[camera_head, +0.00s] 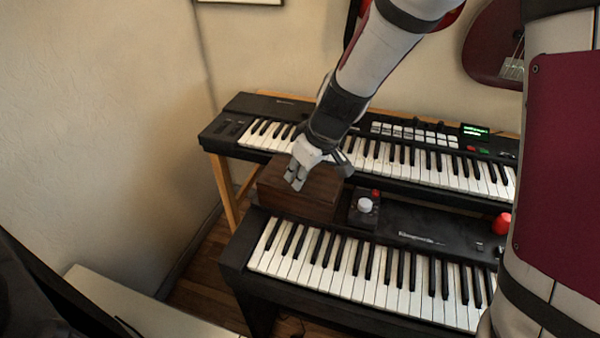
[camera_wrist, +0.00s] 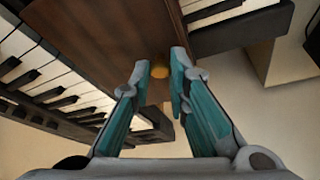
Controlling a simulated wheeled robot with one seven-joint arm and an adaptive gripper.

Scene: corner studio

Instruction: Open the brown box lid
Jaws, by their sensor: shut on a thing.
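The brown wooden box (camera_head: 325,193) sits at the left end of the lower keyboard, just in front of the upper one. Its lid looks down on the box in the head view; a small gap would be too fine to see. In the wrist view the brown wood (camera_wrist: 150,25) runs up between my fingers. A small round brass-coloured knob (camera_wrist: 159,71) shows between my fingertips (camera_wrist: 160,68), which are shut on it.
The lower keyboard (camera_head: 370,270) is in front of the box, and the upper keyboard (camera_head: 240,133) is behind it. A white knob (camera_head: 365,205) and a small red one stand right of the box. A red button (camera_head: 501,224) is further right.

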